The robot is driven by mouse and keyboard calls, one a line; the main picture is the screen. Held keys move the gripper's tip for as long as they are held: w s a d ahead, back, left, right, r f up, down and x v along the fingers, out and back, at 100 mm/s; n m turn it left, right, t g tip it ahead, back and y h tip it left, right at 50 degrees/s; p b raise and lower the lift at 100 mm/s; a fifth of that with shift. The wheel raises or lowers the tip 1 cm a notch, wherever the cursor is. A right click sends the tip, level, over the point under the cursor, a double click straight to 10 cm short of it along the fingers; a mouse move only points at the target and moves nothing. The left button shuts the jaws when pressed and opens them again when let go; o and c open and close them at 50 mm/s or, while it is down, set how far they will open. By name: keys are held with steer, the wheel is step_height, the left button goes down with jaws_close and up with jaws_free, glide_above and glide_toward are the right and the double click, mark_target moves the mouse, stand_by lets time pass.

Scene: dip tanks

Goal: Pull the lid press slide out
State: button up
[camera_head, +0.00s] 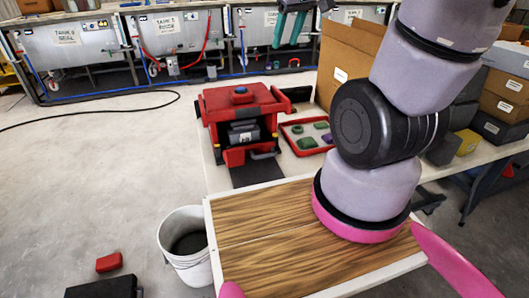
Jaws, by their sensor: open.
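The lid press is a red machine (222,104) with a dark opening in its front, standing on the white bench left of my arm. A red block with a dark bar-like handle (264,155) shows low at its front, apparently the slide; how far it sits in or out I cannot tell. A grey piece (243,134) shows inside the opening. My gripper (286,44) has teal fingers, spread apart and empty. It appears above and right of the press in the picture, clear of it.
A red-rimmed tray (284,127) with green and purple pieces lies right of the press. Cardboard boxes (345,55) stand behind it. A white bucket (198,262) and a red block (109,262) are on the floor at lower left. Tanks (80,48) line the back.

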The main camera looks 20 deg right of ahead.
steer(key=w+f+n+g, duration=0.1)
steer(key=w+f+n, duration=0.25)
steer(key=f, duration=0.35)
steer(key=w+f+n+g, duration=0.1)
steer(key=w+f+n, duration=0.25)
steer(key=f, duration=0.35)
steer(key=n+g, duration=0.1)
steer(key=n, duration=0.7)
glide_toward(265, 151)
steer(key=s+a+r, duration=0.1)
steer(key=s+r, duration=0.3)
steer(key=f, duration=0.3)
steer(key=w+f, duration=0.1)
steer(key=f, duration=0.3)
steer(key=w+f, duration=0.1)
steer(key=f, duration=0.2)
steer(key=shift+a+f, duration=0.2)
steer(key=shift+f, duration=0.05)
jaws_close()
